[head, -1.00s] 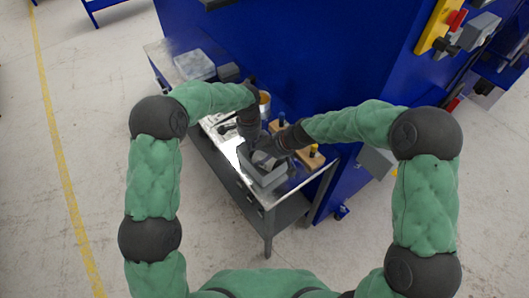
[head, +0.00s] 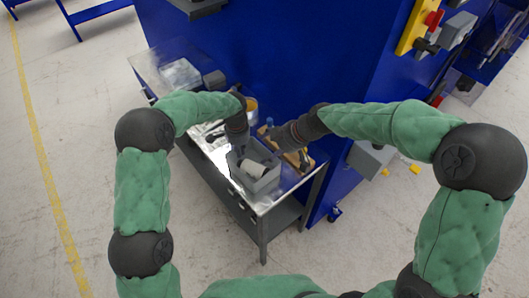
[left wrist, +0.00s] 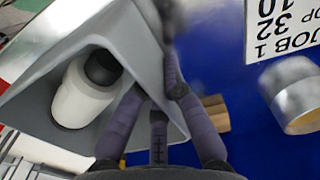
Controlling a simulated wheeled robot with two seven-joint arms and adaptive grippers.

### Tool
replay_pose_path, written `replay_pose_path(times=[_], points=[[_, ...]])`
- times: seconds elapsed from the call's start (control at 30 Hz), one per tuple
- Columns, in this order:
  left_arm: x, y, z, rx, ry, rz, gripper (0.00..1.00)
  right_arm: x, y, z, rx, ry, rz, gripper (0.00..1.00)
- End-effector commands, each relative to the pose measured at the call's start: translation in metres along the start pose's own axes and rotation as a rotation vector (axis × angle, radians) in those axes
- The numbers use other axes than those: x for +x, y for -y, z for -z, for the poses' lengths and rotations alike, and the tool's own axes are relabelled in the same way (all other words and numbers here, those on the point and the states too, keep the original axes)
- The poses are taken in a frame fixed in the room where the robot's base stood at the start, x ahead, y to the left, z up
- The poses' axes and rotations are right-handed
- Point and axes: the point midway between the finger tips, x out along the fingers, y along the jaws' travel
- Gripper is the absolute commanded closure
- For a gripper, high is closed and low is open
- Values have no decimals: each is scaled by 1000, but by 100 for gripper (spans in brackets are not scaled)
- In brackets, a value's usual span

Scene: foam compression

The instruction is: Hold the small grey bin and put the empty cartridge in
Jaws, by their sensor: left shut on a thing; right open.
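The small grey bin (head: 262,184) stands on the metal bench top at its near end. The white cartridge (head: 254,168) lies tilted inside it. In the left wrist view the cartridge (left wrist: 80,100) shows a dark cap and rests within the bin walls (left wrist: 140,45). My left gripper (head: 238,152) is shut on the bin's wall; its fingers (left wrist: 165,105) straddle the wall in the left wrist view. My right gripper (head: 280,137) is open and empty, beyond and to the right of the bin, apart from it. Its fingertips are hard to make out.
A wooden block (head: 293,158) with upright items stands behind the bin. A can (head: 251,105) stands farther back, and a clear tray (head: 180,73) and dark box (head: 214,79) sit at the far end. A blue panel (head: 290,60) rises along the bench's back.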

Motion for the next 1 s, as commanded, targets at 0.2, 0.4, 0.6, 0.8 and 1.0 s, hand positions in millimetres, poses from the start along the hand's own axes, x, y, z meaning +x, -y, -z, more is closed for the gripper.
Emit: replay_pose_path(times=[0.2, 0.4, 0.6, 0.8, 1.0], points=[[0, 0, 0, 0, -1, 0, 100, -9, 0, -1, 1, 1, 1, 22], [0, 0, 0, 0, -1, 0, 100, -9, 0, 0, 1, 1, 1, 22], [0, 0, 0, 0, -1, 0, 64, -9, 0, 0, 1, 1, 1, 22], [0, 0, 0, 0, 0, 0, 64, -9, 0, 0, 1, 1, 1, 22], [-12, 0, 1, 0, -2, 1, 64, -9, 0, 0, 1, 1, 1, 22]])
